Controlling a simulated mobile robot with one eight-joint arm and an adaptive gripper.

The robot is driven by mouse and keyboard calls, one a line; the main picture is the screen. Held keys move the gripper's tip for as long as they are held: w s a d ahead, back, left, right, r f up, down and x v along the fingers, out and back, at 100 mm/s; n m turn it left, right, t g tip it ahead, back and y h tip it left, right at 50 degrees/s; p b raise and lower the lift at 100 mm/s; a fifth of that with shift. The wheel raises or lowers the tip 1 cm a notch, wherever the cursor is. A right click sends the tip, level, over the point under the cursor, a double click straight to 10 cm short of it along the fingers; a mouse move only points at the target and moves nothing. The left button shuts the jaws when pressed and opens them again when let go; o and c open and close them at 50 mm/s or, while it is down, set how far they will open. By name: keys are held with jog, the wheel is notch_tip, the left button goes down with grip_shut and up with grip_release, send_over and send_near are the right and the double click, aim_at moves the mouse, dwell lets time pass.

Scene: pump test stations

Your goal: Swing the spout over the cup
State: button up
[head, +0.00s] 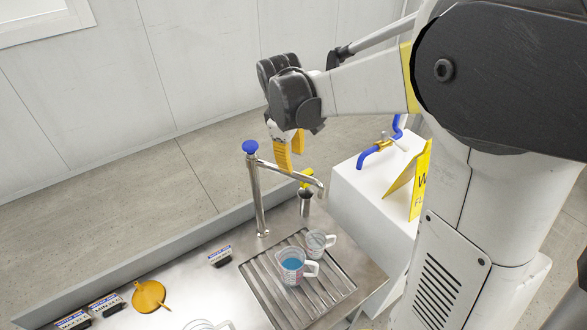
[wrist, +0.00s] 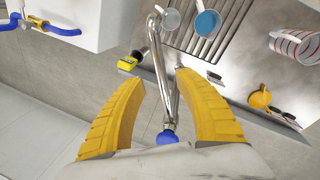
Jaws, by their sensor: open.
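The steel tap has a blue knob (head: 250,147) on an upright post and a slim spout (head: 305,180) reaching right. In the wrist view the spout (wrist: 158,50) runs between my gripper's two spread yellow fingers (wrist: 158,80). In the head view my gripper (head: 291,165) is open, its fingertips at the spout's middle; I cannot tell whether they touch it. A clear cup (head: 316,243) and a cup with blue contents (head: 291,266) stand on the slatted drain. The spout's outlet appears behind them, beside the clear cup (wrist: 171,18) in the wrist view.
A white cabinet (head: 362,210) with a blue tap (head: 372,155) and a yellow sign (head: 420,180) stands right. A yellow funnel (head: 149,296) and labelled blocks lie on the left counter.

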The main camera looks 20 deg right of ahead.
jog(key=r, duration=0.5)
jog(key=shift+s+a, duration=0.3)
jog(key=shift+a, duration=0.1)
jog(key=s+a+f+m+t+b, duration=0.2)
jog(key=s+f+m+t+b, duration=0.1)
jog(key=s+f+b, duration=0.4)
jog(key=s+a+f+m+t+y+b, duration=0.1)
jog(key=s+f+m+b, duration=0.4)
jog(key=s, duration=0.5)
notch_tip(320, 180, down, 3)
jog(key=a+t+b, duration=0.1)
jog(key=b, duration=0.1)
jog(key=shift+s+r+t+y+b, duration=0.15)
jog(key=shift+s+t+y+b, duration=0.15)
jog(key=shift+t+b, duration=0.1)
